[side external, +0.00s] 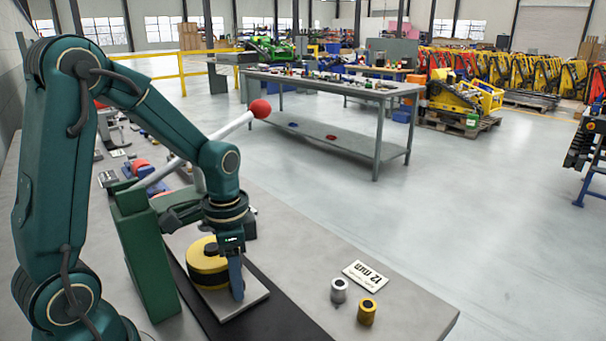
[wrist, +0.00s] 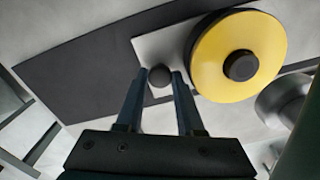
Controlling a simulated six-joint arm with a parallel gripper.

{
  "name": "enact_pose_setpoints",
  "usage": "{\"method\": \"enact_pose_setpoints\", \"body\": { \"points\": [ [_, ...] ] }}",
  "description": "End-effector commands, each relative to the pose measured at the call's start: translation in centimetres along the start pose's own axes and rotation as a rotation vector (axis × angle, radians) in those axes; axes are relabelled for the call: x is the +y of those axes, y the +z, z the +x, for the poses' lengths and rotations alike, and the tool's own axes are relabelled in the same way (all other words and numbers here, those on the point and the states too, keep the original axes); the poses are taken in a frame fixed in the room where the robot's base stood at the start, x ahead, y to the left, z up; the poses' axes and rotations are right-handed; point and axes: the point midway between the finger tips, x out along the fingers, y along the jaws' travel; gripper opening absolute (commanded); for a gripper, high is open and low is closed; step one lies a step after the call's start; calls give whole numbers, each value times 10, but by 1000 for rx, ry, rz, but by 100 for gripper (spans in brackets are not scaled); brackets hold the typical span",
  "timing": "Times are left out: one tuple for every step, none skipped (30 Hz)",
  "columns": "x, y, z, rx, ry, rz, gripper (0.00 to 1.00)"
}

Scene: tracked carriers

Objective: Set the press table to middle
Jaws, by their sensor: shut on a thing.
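The press table appears to be a light grey plate (side external: 258,292) on a dark track (side external: 285,325); the plate also shows in the wrist view (wrist: 150,48). A round yellow-and-black piece (side external: 207,265) sits on the plate, its yellow top with a dark centre in the wrist view (wrist: 210,55). A dark round knob (wrist: 160,75) stands by the plate's edge. My gripper (side external: 237,290) points down beside the yellow piece, and its fingers in the wrist view (wrist: 158,82) are shut on the knob. The side external view hides the knob.
A green housing (side external: 148,258) with a pale lever ending in a red ball (side external: 260,108) stands left of the plate. The dark track runs clear toward the front.

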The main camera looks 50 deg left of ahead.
Motion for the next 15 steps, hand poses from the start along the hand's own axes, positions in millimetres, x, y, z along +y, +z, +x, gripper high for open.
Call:
{"method": "enact_pose_setpoints", "body": {
  "points": [
    [0,0,-1,1,-2,-1,0],
    [-1,0,-1,1,-2,-1,0],
    [-1,0,-1,1,-2,-1,0],
    [-1,0,-1,1,-2,-1,0],
    [-1,0,-1,1,-2,-1,0],
    [0,0,-1,2,-2,-1,0],
    [0,0,-1,2,-2,0,0],
    [1,-1,-1,2,-2,0,0],
    [3,-2,-1,2,-2,2,0],
    [6,-4,-1,2,-2,4,0],
    [9,-5,-1,2,-1,5,0],
    [14,-8,-1,2,-1,8,0],
    [19,-10,-1,2,-1,8,0],
    [24,-12,-1,2,0,9,0],
    [30,-14,-1,3,0,9,0]
  ]
}}
